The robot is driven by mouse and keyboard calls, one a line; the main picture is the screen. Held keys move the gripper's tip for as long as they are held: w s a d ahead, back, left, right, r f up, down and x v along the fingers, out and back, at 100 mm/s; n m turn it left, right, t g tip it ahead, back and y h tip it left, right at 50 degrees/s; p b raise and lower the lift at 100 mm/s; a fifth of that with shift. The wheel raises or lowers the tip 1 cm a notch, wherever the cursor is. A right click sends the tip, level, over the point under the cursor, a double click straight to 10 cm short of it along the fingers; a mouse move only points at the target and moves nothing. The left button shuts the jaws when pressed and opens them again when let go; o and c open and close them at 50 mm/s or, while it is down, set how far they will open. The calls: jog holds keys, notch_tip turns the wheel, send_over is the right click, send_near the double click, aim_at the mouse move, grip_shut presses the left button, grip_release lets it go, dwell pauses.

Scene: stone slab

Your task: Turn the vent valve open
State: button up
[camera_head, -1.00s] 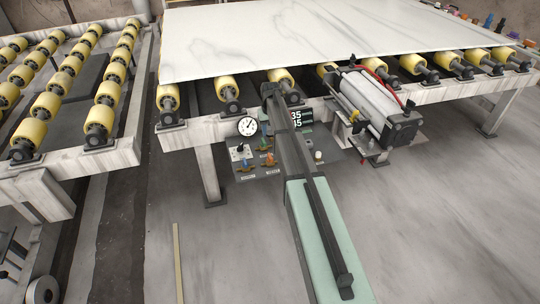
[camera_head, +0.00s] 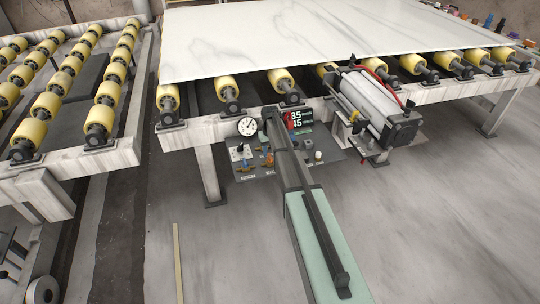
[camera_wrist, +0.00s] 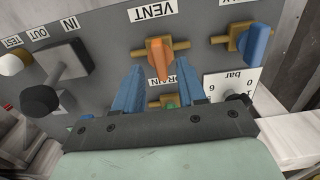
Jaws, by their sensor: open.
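The vent valve has an orange handle (camera_wrist: 166,58) on a brass body, beside the upside-down VENT label (camera_wrist: 152,11) in the wrist view. The handle lies crosswise to its body. My gripper (camera_wrist: 160,88) is open, its two blue fingers spread to either side below the handle in the picture. I cannot tell whether either finger touches it. The orange handle also shows small in the head view (camera_head: 269,159), on the control panel under the roller table. My arm hides the gripper there.
A blue-handled valve (camera_wrist: 254,43) is to the right of the vent valve. A green-handled drain valve (camera_wrist: 169,102) is partly hidden by my gripper. A black lever (camera_wrist: 42,100) and a bar gauge (camera_wrist: 226,88) flank the fingers. A pneumatic cylinder (camera_head: 372,105) stands right of the panel.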

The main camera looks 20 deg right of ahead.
aim_at(270, 157)
jog(key=shift+f, duration=1.35)
jog(key=shift+c, duration=0.3)
grip_shut()
